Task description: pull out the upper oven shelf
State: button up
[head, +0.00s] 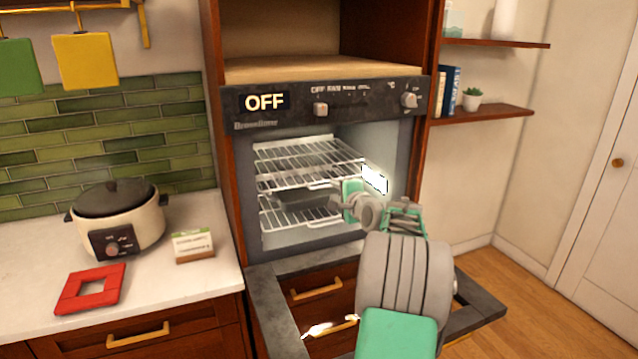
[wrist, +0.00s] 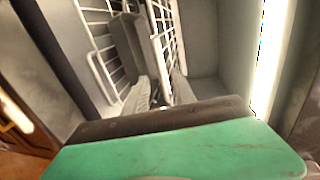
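The oven (head: 325,113) is open, with its door (head: 285,265) folded down in front. The upper oven shelf (head: 300,160) is a light wire rack inside the cavity; it also shows in the wrist view (wrist: 167,42). A lower wire shelf (head: 290,218) sits below it, with a dark tray (head: 305,197) on it. My gripper (head: 352,197) is at the right side of the oven mouth, lower than the upper shelf's front edge. No contact with the shelf can be made out.
A bright lamp (head: 375,179) glows on the oven's right wall. Wall shelves (head: 490,117) stand right of the oven. The floor (head: 525,285) at right is clear.

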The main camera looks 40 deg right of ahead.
aim_at(327, 186)
jog(key=p+x, duration=0.2)
jog(key=x, duration=0.5)
jog(key=shift+a, duration=0.1)
jog(key=shift+c, duration=0.4)
jog(key=c, duration=0.6)
jog(key=shift+f, duration=0.1)
grip_shut()
jog(key=shift+s+f, duration=0.1)
jog(key=shift+f, duration=0.1)
